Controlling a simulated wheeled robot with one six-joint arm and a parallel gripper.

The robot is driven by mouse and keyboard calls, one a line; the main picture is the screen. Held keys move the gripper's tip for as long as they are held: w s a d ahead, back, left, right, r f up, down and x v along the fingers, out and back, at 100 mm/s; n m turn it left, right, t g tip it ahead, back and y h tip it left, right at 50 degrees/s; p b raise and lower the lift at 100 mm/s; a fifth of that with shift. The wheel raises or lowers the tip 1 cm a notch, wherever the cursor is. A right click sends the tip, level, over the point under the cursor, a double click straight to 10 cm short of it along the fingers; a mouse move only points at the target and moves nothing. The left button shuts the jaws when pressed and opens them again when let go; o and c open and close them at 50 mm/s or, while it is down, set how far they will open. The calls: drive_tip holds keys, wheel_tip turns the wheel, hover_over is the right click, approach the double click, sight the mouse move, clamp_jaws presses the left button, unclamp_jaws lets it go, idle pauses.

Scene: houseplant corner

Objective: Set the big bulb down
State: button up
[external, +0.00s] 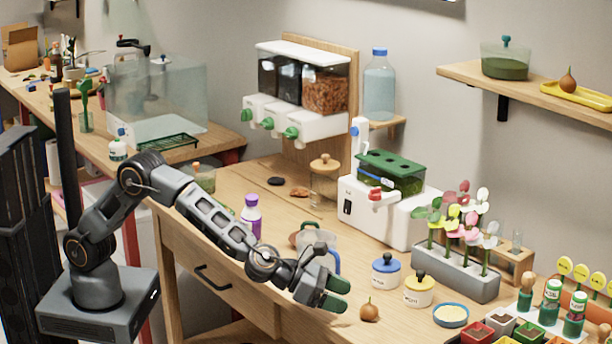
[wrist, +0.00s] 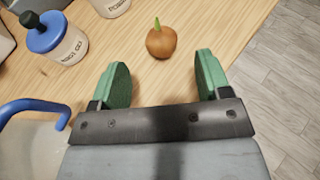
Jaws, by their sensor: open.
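A brown bulb (external: 370,309) with a short green shoot stands on the wooden table near its front edge. In the wrist view the bulb (wrist: 161,42) sits upright, just beyond and between my green fingertips, touching neither. My gripper (external: 336,294) is open and empty, low over the table to the left of the bulb; its spread fingers (wrist: 162,68) show in the wrist view. A second brown bulb (external: 568,80) sits on a yellow tray (external: 596,101) on the wall shelf. I cannot tell which bulb is larger.
A jar with a blue lid (external: 386,272) and one with a yellow lid (external: 418,290) stand behind the bulb. A blue-rimmed dish (external: 450,315) is to its right. A blue-handled jug (wrist: 30,140) is left of my gripper. The table's front edge is close.

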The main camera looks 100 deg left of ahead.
drive_tip(key=s+a+r+m+g+h, duration=0.1)
drive_tip(key=s+r+m+h, duration=0.15)
drive_tip(key=s+m, duration=0.4)
drive_tip(key=s+a+r+m+g+h, duration=0.1)
drive_tip(key=s+a+r+m, duration=0.15)
drive_tip(key=s+m, duration=0.4)
drive_tip(key=s+a+f+m+g+y, duration=0.1)
drive_tip(key=s+a+f+m+g, duration=0.1)
drive_tip(key=s+m, duration=0.5)
drive_tip(key=s+a+f+m+g+y, duration=0.1)
drive_tip(key=s+a+f+m+g, duration=0.1)
drive_tip(key=s+a+m, duration=0.4)
drive_tip(key=s+a+f+m+g+y, duration=0.1)
drive_tip(key=s+a+m+g, duration=0.3)
drive_tip(key=s+m, duration=0.6)
drive_tip(key=s+f, duration=0.1)
drive_tip(key=s, duration=0.4)
drive_tip(key=shift+a+g+y+b, duration=0.25)
drive_tip(key=shift+g+y+b, duration=0.05)
drive_tip(key=shift+y, duration=0.05)
drive_tip(key=shift+w+r, duration=0.1)
drive_tip(key=shift+r, duration=0.05)
wheel_tip(320, 180, up, 9)
drive_tip(key=p, duration=0.7)
drive_tip(key=shift+w+p, duration=0.2)
drive_tip(key=shift+p, duration=0.2)
